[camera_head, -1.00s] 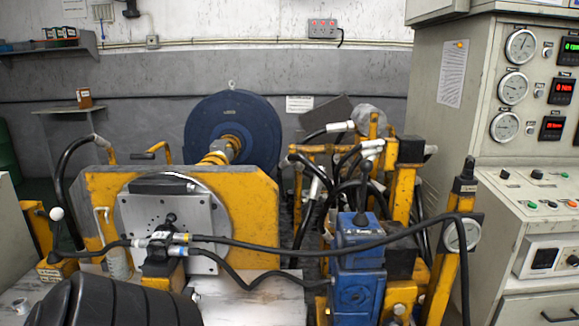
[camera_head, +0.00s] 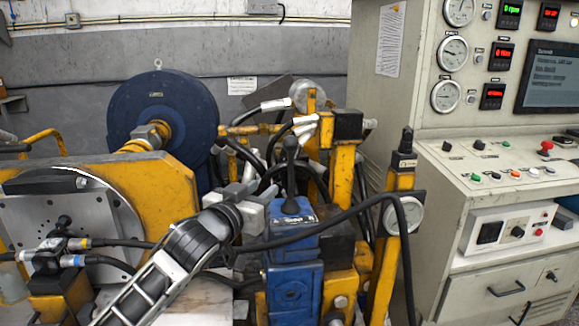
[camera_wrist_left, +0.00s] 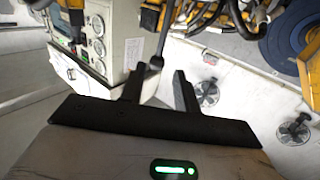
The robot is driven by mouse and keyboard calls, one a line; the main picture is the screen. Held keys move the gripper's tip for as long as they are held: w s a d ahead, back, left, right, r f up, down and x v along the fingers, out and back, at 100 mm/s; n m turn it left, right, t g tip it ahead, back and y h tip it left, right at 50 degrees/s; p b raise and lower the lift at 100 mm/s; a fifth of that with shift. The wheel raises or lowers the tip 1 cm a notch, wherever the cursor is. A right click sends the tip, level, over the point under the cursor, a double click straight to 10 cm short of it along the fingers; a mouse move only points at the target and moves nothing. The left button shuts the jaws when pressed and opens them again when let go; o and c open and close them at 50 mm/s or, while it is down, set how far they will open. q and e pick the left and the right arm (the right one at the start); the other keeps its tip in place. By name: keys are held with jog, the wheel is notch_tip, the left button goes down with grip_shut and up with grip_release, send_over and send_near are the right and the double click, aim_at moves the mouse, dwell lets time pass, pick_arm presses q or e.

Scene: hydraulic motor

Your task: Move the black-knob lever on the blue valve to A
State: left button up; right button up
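The blue valve (camera_head: 293,285) stands low in the middle of the head view. Its black-knob lever (camera_head: 290,160) rises nearly upright from a black boot on top. My left gripper (camera_head: 256,188) is just left of the lever, reaching in from the lower left. It shows no contact with the lever. In the left wrist view its two fingers (camera_wrist_left: 157,82) stand apart with nothing held. A dark knob on a rod (camera_wrist_left: 157,62) appears beyond and between the fingertips; it seems to be the lever. My right gripper is not in view. The valve's A marking cannot be read.
A black hose (camera_head: 340,217) runs across the valve's front. A yellow post with a gauge (camera_head: 400,225) stands close on the right, and the yellow frame with hoses is behind. The yellow motor mount (camera_head: 150,190) is at left. A control cabinet (camera_head: 500,200) fills the right side.

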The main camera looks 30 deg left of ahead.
aim_at(289, 160)
pick_arm(q)
jog(key=w, duration=0.5)
jog(key=w+p, duration=0.1)
jog(key=w, duration=0.4)
jog(key=w+a+r, duration=0.1)
jog(key=w, duration=0.5)
jog(key=shift+a+p, duration=0.1)
jog(key=shift+p, duration=0.3)
grip_shut()
